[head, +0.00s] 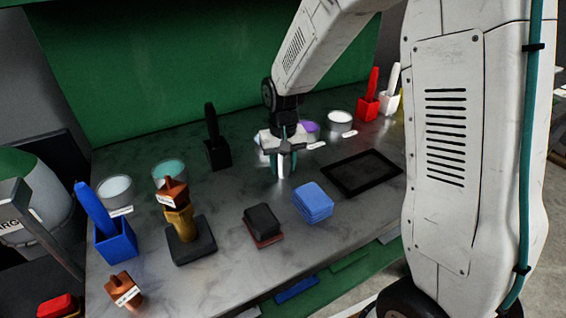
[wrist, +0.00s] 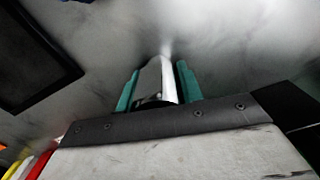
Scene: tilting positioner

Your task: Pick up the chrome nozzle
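The chrome nozzle (wrist: 157,80) shows in the wrist view between the two teal fingers of my gripper (wrist: 158,88), filling the space between them with no clear gap on either side. In the head view my gripper (head: 283,164) points down over the middle of the grey table, and the bright nozzle (head: 283,167) shows upright between the fingers. The fingers look shut on it. Its lower end is close to the table top; I cannot tell whether it touches.
A black tray (head: 362,173) lies right of my gripper, a blue stack (head: 313,202) in front, and a dark block (head: 262,220) front left. A black holder (head: 217,153) stands left. Behind are a purple-filled cup (head: 310,128) and a white cup (head: 340,122).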

